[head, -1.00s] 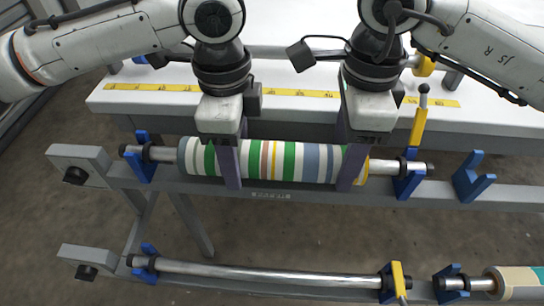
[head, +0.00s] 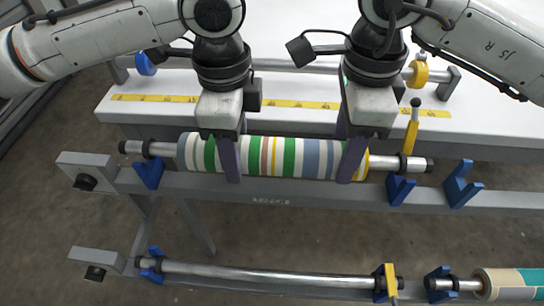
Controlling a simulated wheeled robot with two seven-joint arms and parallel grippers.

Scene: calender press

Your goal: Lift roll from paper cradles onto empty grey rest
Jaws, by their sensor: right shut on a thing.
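The striped roll (head: 270,156) of green, white, blue and yellow lies level across the front of the press, with bare metal shaft ends. Its shaft shows a little above the left blue cradle (head: 149,175) and the right blue cradle (head: 400,189), clear of their notches. My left gripper (head: 230,160) is shut on the left part of the roll. My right gripper (head: 350,162) is shut on its right part. Their purple fingers hide narrow bands of the paper. I cannot pick out an empty grey rest with certainty.
An empty blue cradle (head: 461,184) stands at the right on the grey beam (head: 270,193). A bare metal roller (head: 270,274) and a patterned roll (head: 510,283) lie on the lower rail. A yellow lever (head: 411,133) stands by the right shaft end. The white table lies behind.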

